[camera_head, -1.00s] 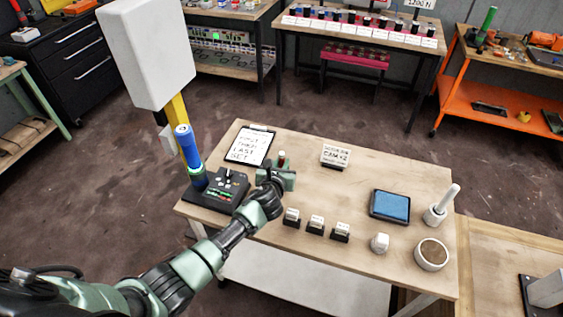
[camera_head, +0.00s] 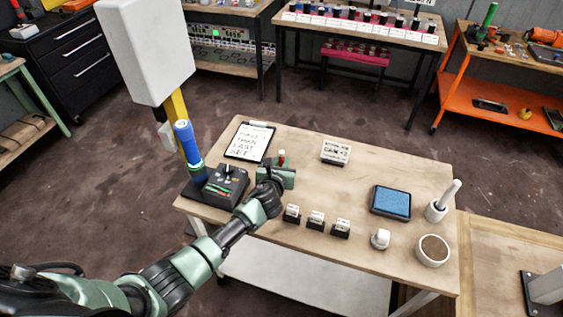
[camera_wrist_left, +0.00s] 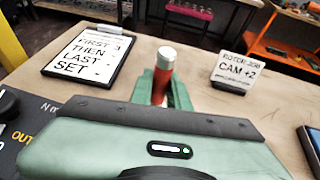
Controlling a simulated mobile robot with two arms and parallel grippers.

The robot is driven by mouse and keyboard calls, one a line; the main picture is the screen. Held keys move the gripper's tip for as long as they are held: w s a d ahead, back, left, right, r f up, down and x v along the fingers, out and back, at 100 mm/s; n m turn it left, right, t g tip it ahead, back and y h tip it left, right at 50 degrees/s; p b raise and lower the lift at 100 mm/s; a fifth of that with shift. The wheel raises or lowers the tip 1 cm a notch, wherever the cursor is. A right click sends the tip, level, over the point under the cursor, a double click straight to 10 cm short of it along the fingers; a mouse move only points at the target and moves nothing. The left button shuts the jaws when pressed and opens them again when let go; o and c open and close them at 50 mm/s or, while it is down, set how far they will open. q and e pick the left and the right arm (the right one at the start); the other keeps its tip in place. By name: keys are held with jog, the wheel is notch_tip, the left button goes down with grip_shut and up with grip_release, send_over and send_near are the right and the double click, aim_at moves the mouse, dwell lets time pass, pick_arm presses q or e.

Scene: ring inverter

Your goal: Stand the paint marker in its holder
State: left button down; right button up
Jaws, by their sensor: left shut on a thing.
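The paint marker looks like a short red stick with a pale silver cap. It stands upright between the green fingers of my left gripper (camera_head: 280,173), near the back left of the table. In the left wrist view the red marker (camera_wrist_left: 163,74) rises between the fingers (camera_wrist_left: 160,95), which are shut on it. Its lower end is hidden by the gripper, so I cannot tell whether it touches the table or sits in something. A white cup with a pale stick (camera_head: 438,209) stands at the right; I cannot tell whether it is the marker's holder. My right gripper is not in view.
A clipboard (camera_head: 250,142) lies behind my gripper and a black control box (camera_head: 226,181) is left of it, near a blue cylinder (camera_head: 187,142). A small sign (camera_head: 336,152), blue pad (camera_head: 390,202), round bowl (camera_head: 433,251) and small labelled blocks (camera_head: 316,220) stand to the right. The table's middle is clear.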

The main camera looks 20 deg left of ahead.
pick_arm(q)
jog(key=shift+f, duration=0.1)
jog(key=c, duration=1.3)
grip_release()
jog(key=shift+v, duration=3.9)
jog(key=shift+f, duration=0.1)
